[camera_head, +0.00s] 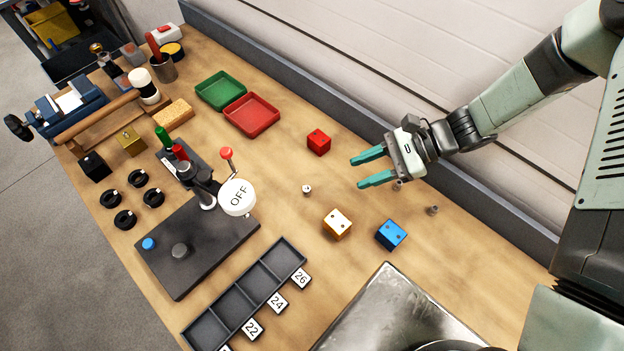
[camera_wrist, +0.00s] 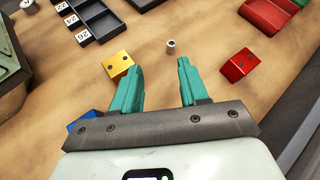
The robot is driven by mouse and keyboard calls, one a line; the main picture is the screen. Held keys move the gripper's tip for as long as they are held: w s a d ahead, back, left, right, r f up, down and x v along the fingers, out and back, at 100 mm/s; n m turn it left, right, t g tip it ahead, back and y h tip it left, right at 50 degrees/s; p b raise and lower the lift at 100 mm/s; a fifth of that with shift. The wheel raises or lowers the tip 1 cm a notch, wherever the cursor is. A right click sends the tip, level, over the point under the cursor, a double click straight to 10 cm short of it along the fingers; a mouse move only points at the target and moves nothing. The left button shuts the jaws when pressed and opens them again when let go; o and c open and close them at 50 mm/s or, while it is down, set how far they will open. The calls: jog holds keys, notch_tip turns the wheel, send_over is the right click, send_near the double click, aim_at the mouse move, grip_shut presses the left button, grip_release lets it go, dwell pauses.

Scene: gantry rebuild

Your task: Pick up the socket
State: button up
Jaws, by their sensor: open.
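A small silver socket-like cylinder (camera_head: 307,188) stands alone on the wooden bench, between the red block and the gold block. It also shows in the wrist view (camera_wrist: 171,46), ahead of the fingertips, with a dark hole in its top. Two more small grey metal pieces, one near my gripper (camera_head: 397,185) and one further right (camera_head: 433,210), lie on the bench; which of them is a socket I cannot tell. My gripper (camera_head: 357,172) is open and empty, its teal fingers pointing left toward the lone cylinder, apart from it. The fingers also show in the wrist view (camera_wrist: 160,66).
A red block (camera_head: 319,142), gold block (camera_head: 337,224) and blue block (camera_head: 391,235) stand around. A black compartment tray (camera_head: 208,329) with numbered tags lies at the front. A press with an OFF disc (camera_head: 237,197) stands left. Green (camera_head: 220,91) and red (camera_head: 251,115) trays lie behind.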

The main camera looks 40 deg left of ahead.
aim_at(304, 189)
jog(key=a+f+m, duration=0.1)
jog(key=a+f+m+y, duration=0.1)
jog(key=f, duration=0.1)
jog(key=a+f, duration=0.1)
jog(key=f, duration=0.1)
jog(key=shift+s+a+m+g+y, duration=0.1)
jog(key=shift+s+m+g+y, duration=0.2)
jog(key=shift+m+g, duration=0.1)
jog(key=x, duration=1)
jog(key=shift+s+a+f, duration=0.1)
jog(key=shift+s+f, duration=0.05)
jog(key=shift+s, duration=0.25)
grip_shut()
